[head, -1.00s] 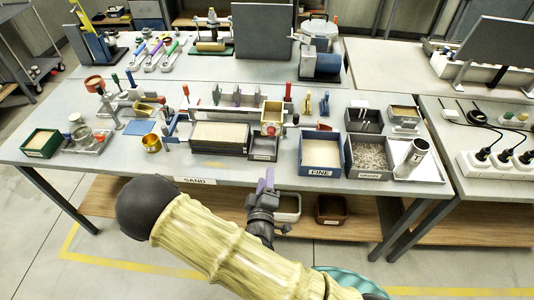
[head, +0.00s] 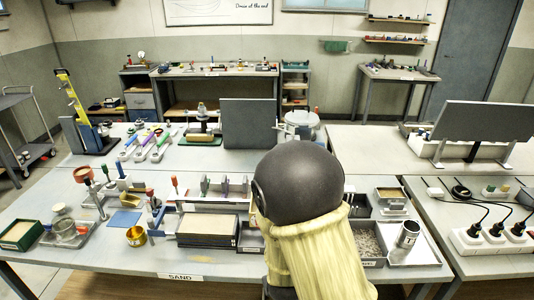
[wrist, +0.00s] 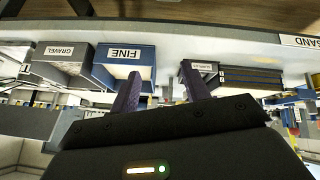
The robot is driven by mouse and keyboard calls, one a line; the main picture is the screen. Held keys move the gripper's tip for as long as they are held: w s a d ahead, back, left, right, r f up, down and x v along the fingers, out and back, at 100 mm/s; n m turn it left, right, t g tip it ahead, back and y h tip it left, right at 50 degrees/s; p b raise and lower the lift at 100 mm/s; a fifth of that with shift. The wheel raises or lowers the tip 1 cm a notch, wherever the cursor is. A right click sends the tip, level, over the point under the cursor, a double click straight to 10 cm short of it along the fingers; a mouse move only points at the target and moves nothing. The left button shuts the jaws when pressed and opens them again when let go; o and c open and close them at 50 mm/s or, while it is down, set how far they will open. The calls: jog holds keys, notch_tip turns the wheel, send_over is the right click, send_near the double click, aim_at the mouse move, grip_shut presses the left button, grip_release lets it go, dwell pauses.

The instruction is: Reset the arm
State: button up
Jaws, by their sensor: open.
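My arm rises in front of the table in the head view, its dark rounded joint and pale yellow sleeve covering the middle right of the sand table (head: 213,268). My gripper is hidden behind the arm there. In the wrist view my gripper (wrist: 161,85) shows two purple fingers spread apart with nothing between them. The wrist picture is upside down, with the table edge, the blue bin labelled FINE (wrist: 120,68) and the grey bin labelled GRAVEL (wrist: 62,62) beyond the fingers.
A gravel bin (head: 368,242) and a metal cylinder on a tray (head: 408,234) stand right of my arm. A green-edged box (head: 20,235), a brass cup (head: 136,236) and a sand tray (head: 207,229) stand left. A power strip (head: 492,239) lies on the right table.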

jog(key=s+d+r+m+g, duration=0.2)
jog(key=s+d+r+g, duration=0.2)
jog(key=s+d+r, duration=0.6)
jog(key=shift+r+m+g+y, duration=0.3)
jog(key=shift+r+y, duration=0.1)
dwell(0.6)
